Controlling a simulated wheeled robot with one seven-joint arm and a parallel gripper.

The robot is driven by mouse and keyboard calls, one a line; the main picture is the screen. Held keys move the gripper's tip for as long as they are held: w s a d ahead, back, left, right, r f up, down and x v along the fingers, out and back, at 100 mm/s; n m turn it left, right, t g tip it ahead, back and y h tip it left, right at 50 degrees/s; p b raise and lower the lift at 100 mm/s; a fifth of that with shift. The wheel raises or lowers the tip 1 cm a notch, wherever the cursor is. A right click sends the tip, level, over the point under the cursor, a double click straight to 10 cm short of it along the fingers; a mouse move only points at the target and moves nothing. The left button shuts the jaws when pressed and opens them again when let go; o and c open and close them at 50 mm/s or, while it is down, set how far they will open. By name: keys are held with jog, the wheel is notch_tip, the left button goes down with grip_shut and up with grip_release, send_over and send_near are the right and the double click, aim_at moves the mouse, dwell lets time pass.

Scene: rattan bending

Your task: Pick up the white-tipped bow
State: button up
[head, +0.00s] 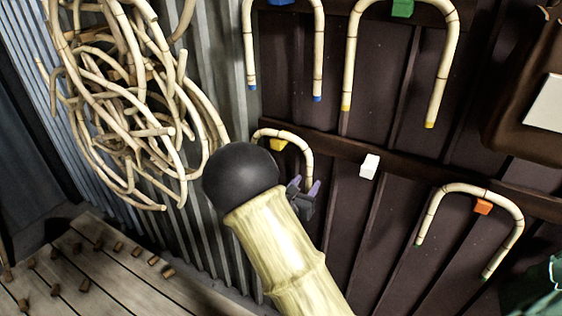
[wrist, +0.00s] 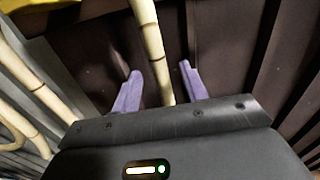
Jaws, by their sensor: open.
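A pale cane bow (head: 290,137) hangs on a yellow peg (head: 278,145) on the dark wall, partly hidden behind my arm. Its tips are hidden, so I cannot tell their colour. My gripper (head: 304,187) is open at this bow's right leg. In the wrist view one cane leg (wrist: 152,45) runs down between my two purple fingers (wrist: 160,85), with a gap on each side. Its lower end is hidden behind the gripper body. The other visible bows have blue tips (head: 318,60), yellow tips (head: 350,60) and green tips (head: 515,225).
A white peg (head: 369,166) on the lower rail is empty. A large tangle of cane (head: 130,110) hangs at the left against corrugated metal. Short cane pieces lie on a plank surface (head: 130,285) at the lower left. Another cane (wrist: 28,75) stands left of my fingers.

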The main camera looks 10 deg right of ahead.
jog(key=p+x, duration=0.1)
jog(key=r+p+x, duration=0.1)
jog(key=x, duration=0.1)
jog(key=shift+w+d, duration=0.2)
jog(key=shift+w, duration=0.05)
jog(key=shift+w+d+f, duration=0.1)
jog(key=shift+w+f, duration=0.1)
jog(key=shift+w, duration=0.05)
grip_shut()
